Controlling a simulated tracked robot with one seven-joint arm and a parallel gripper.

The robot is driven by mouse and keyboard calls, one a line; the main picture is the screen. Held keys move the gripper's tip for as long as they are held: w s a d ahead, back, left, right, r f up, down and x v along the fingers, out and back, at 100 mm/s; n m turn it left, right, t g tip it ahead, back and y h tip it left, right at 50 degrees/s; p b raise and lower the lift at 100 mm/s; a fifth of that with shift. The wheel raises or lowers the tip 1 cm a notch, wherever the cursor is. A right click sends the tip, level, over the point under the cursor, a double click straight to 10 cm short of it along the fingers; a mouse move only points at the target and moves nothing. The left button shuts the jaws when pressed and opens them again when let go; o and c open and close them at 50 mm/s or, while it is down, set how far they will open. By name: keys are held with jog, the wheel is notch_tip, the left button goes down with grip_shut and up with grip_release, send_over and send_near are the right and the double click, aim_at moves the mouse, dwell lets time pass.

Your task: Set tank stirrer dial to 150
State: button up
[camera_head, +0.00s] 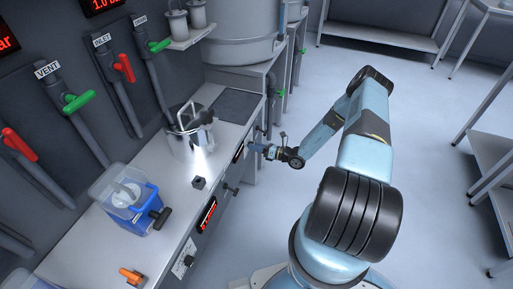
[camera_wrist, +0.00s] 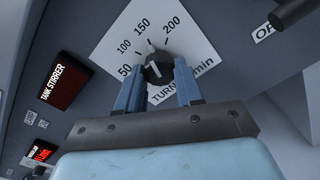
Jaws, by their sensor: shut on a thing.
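The tank stirrer dial (camera_wrist: 158,68) is a black knob on a white scale plate (camera_wrist: 186,42) marked 50, 100, 150 and 200 in turns/min. In the wrist view my gripper (camera_wrist: 159,80) has one blue finger on each side of the knob and is shut on it. A pale line shows on the knob; its exact reading is too small to tell. The TANK STIRRER display (camera_wrist: 66,82) is to the left of the plate, its digits unreadable. In the head view my gripper (camera_head: 258,149) is at the bench's front panel, and the dial is hard to make out there.
A metal pot (camera_head: 190,142) stands on the bench above the panel. A blue container (camera_head: 137,210) with a white scoop sits at the left. A dark knob (camera_wrist: 292,12) juts out at the wrist view's upper right.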

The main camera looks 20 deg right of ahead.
jog(key=shift+s+a+f+m, duration=0.1)
jog(key=shift+s+a+m, duration=0.05)
jog(key=shift+m, duration=0.15)
jog(key=o, duration=1)
jog(key=v, duration=1.3)
jog(key=shift+s+d, duration=0.15)
jog(key=shift+d, duration=0.25)
